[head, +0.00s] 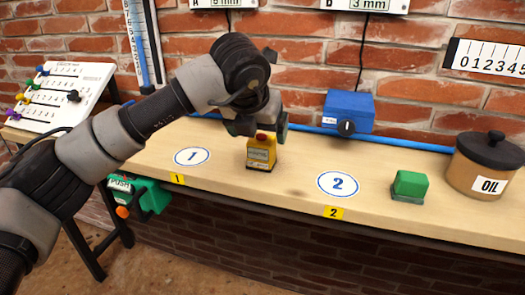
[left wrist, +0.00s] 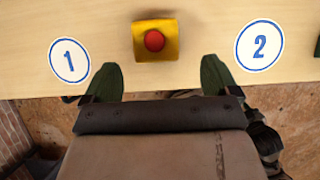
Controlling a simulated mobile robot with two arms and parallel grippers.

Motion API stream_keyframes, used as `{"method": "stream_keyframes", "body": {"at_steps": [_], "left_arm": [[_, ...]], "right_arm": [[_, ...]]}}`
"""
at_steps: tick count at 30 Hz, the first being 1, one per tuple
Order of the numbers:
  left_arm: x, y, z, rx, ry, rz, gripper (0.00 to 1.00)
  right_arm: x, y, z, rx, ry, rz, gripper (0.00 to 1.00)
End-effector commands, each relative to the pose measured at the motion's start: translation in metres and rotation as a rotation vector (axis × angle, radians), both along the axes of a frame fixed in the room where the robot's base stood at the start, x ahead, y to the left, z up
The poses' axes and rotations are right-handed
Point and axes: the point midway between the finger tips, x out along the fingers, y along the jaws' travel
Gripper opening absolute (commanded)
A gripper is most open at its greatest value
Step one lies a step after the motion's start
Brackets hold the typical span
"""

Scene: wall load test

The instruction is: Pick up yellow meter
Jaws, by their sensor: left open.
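The yellow meter (head: 261,153), a small upright box with a red knob on top and a pale label on its front, stands on the wooden bench between the circles marked 1 and 2. In the left wrist view its top (left wrist: 155,41) shows from above with the round red knob. My left gripper (head: 258,128) is just above the meter, pointing down. In the left wrist view the fingers of my left gripper (left wrist: 163,80) are apart, with nothing between them, and the meter lies just beyond the fingertips. My right gripper is not in view.
The bench (head: 290,205) has a circle marked 1 (head: 192,157) and a circle marked 2 (head: 338,185). A green block (head: 410,185) and an OIL pot (head: 487,165) stand at the right. A blue box (head: 347,112) is at the brick wall.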

Motion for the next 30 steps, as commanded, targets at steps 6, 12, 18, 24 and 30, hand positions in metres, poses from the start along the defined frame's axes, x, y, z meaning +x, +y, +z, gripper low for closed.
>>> {"method": "stream_keyframes", "body": {"at_steps": [6,12,18,24,30], "left_arm": [[0.011,-0.004,-0.021,-0.002,0.001,-0.002,0.89],[0.023,-0.003,-0.042,-0.001,0.002,-0.002,0.89],[0.035,-0.006,-0.063,-0.002,0.0,-0.003,0.89],[0.036,-0.006,-0.063,-0.001,-0.001,-0.004,0.89],[0.036,-0.006,-0.063,-0.002,0.0,-0.003,0.6]], "right_arm": [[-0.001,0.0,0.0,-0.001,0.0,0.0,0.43],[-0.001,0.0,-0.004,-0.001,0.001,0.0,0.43],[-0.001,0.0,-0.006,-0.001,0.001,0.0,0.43],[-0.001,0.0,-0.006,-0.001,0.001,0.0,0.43],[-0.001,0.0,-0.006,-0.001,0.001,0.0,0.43]]}}
